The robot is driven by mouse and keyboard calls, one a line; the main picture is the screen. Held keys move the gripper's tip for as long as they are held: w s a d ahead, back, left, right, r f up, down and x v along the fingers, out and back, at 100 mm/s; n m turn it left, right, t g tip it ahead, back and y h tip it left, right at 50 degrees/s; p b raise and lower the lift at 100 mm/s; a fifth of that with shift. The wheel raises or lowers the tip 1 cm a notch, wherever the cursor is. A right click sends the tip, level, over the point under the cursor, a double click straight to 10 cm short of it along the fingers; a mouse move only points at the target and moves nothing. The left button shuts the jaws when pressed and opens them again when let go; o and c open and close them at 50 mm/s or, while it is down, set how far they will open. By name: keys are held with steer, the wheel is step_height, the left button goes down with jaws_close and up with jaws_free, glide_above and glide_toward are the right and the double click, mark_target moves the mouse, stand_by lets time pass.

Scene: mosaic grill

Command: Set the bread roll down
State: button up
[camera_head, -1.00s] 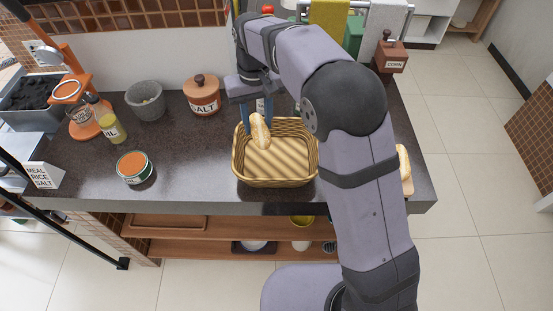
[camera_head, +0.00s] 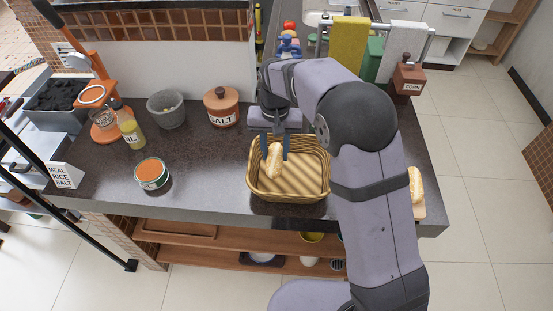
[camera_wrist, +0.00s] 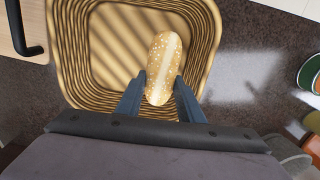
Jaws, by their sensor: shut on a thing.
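The bread roll (camera_head: 275,163) is long, golden and seeded, with a pale stripe along its top. My gripper (camera_head: 275,148) is shut on it, with one blue-grey finger on each side. The roll is over the left part of the woven basket (camera_head: 290,196), inside its rim as seen from above. The wrist view shows the roll (camera_wrist: 163,62) between the fingertips (camera_wrist: 160,88), with the basket (camera_wrist: 70,88) around and beneath it. I cannot tell whether the roll touches the basket floor. The rest of the basket floor is bare and striped with shadow.
A second roll (camera_head: 415,186) lies on a board at the counter's right end. An open can (camera_head: 152,174), a salt jar (camera_head: 222,107), a grey mortar (camera_head: 166,110) and an oil bottle (camera_head: 131,131) stand left of the basket. Dark counter (camera_head: 205,175) is clear between can and basket.

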mark_target(275, 161)
steer(key=shift+f+p, duration=0.6)
steer(key=shift+f, duration=1.6)
steer(key=shift+f, duration=0.1)
steer(key=o, duration=1.1)
steer(key=shift+c, duration=0.2)
step_height(275, 161, up, 12)
steer(key=shift+r+b, duration=0.15)
steer(key=shift+b, duration=1.1)
steer(key=shift+d, duration=0.1)
